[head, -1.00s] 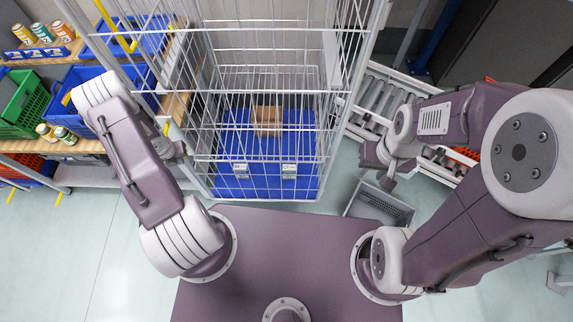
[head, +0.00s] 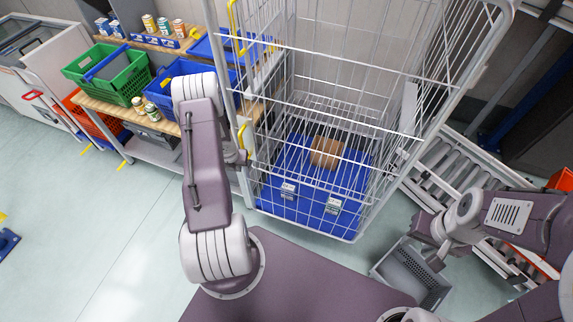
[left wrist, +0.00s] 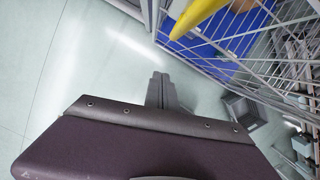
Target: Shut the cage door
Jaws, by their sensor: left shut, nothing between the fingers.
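The wire cage (head: 412,134) stands in front of me, with a blue floor (head: 290,208) and mesh across its near side. I cannot clearly tell the door from the fixed mesh or how far it stands open. Yellow handles show at the cage's left side, one high (head: 236,22) and one lower (head: 242,135). My left gripper (head: 240,157) is beside the left post, partly hidden by its arm. In the left wrist view its fingers (left wrist: 161,88) are together and empty, below a yellow handle (left wrist: 195,18). My right gripper (head: 436,262) hangs right of the cage; its fingers are unclear.
A brown box (head: 326,153) sits inside the cage. A shelf with green (head: 105,73) and blue bins stands at the left. A grey crate (head: 412,275) is on the floor at the right, near a roller conveyor (head: 455,175).

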